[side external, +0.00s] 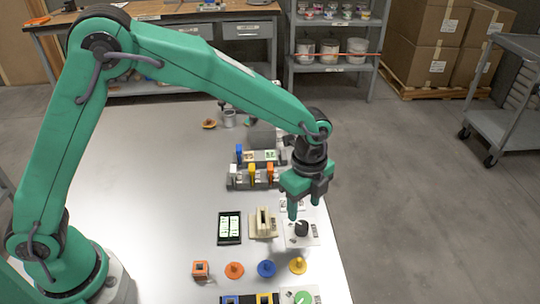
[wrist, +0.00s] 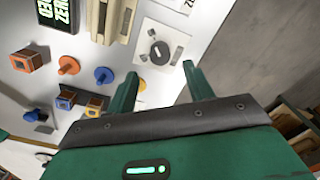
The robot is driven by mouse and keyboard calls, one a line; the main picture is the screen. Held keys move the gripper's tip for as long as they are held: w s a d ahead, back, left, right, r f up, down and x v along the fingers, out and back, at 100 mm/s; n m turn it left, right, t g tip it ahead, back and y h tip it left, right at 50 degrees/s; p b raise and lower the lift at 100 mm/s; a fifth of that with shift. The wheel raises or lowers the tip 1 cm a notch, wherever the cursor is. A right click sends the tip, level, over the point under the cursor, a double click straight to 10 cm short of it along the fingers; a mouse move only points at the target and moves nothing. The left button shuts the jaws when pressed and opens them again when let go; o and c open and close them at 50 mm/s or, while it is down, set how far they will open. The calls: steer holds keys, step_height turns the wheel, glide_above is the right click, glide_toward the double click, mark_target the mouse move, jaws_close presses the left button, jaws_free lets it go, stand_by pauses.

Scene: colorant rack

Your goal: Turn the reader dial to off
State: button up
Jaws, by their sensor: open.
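A dark round dial (side external: 301,228) sits on a white plate near the table's right edge. In the wrist view the dial (wrist: 159,53) shows a pale bar across its top, tilted slightly off the picture's vertical; its labels are too small to read. My gripper (side external: 304,206) is open and empty, pointing down above the dial's plate. In the wrist view the gripper's fingertips (wrist: 160,73) are spread apart, with the dial beyond the gap between them. Nothing is between the fingers. I cannot tell the exact height over the dial.
A beige slotted block (side external: 263,223) and a black display (side external: 229,228) stand left of the dial. Orange, blue and yellow knobs (side external: 266,269) lie in front. A rack with coloured pieces (side external: 253,176) stands behind. The table's left half (side external: 150,190) is clear.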

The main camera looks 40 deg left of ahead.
mark_target(302, 225)
steer(key=shift+f, duration=3.25)
steer(key=c, duration=1)
